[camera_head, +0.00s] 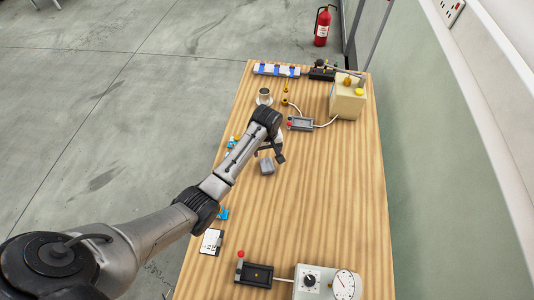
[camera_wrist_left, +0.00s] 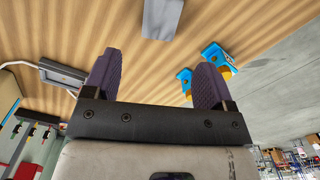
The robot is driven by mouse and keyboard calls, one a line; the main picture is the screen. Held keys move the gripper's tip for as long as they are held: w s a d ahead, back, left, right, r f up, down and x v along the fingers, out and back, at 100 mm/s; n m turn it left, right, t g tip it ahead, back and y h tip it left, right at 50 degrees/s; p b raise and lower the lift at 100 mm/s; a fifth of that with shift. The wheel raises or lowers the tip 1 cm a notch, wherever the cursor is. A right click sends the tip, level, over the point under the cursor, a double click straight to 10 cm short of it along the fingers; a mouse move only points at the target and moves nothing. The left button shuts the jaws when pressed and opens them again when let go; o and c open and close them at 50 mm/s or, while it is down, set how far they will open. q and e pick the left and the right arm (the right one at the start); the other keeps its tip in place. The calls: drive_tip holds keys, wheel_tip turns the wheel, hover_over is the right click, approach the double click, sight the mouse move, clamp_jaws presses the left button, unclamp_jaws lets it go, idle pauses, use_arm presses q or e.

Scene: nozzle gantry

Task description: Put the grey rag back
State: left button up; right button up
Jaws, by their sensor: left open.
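The grey rag (camera_head: 267,166) looks like a small folded block lying on the wooden table (camera_head: 330,190), near its left side. My left gripper (camera_head: 270,154) is just beyond it in the head view, with fingers apart. In the left wrist view the rag (camera_wrist_left: 162,18) shows at the top edge, partly cut off, ahead of the space between the two purple fingers (camera_wrist_left: 155,75). Nothing is between the fingers. My right gripper is not in view.
Blue clips (camera_head: 222,213) lie along the table's left edge. A metal cup (camera_head: 264,97), a grey fixture with a red knob (camera_head: 300,123) and a beige box (camera_head: 347,100) stand farther back. A dial box (camera_head: 326,283) stands at the front. The table's middle is clear.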

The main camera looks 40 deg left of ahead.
use_arm(q)
drive_tip(key=s+d+f+m, duration=0.1)
drive_tip(key=s+d+m, duration=0.1)
drive_tip(key=s, duration=0.3)
drive_tip(key=s+d+f+m+t, duration=0.1)
drive_tip(key=s+d+f+m, duration=0.1)
drive_tip(key=s, duration=0.3)
drive_tip(key=s+d+f+m, duration=0.1)
drive_tip(key=s+d+m, duration=0.1)
drive_tip(key=s, duration=0.3)
drive_tip(key=shift+s+d+f+t+y, duration=0.1)
drive_tip(key=shift+s+f+t+y, duration=0.2)
drive_tip(key=shift+s+y, duration=0.1)
drive_tip(key=s+d+r+m+t, duration=0.1)
drive_tip(key=s+d+r+m, duration=0.2)
drive_tip(key=s, duration=0.6)
drive_tip(key=s+d+r+m+t+h, duration=0.1)
drive_tip(key=s+d+r+m, duration=0.2)
drive_tip(key=s, duration=0.5)
drive_tip(key=shift+s+d+r+m, duration=0.2)
drive_tip(key=shift+s+r+m, duration=0.05)
drive_tip(key=shift+s+m, duration=0.15)
drive_tip(key=shift+w, duration=0.1)
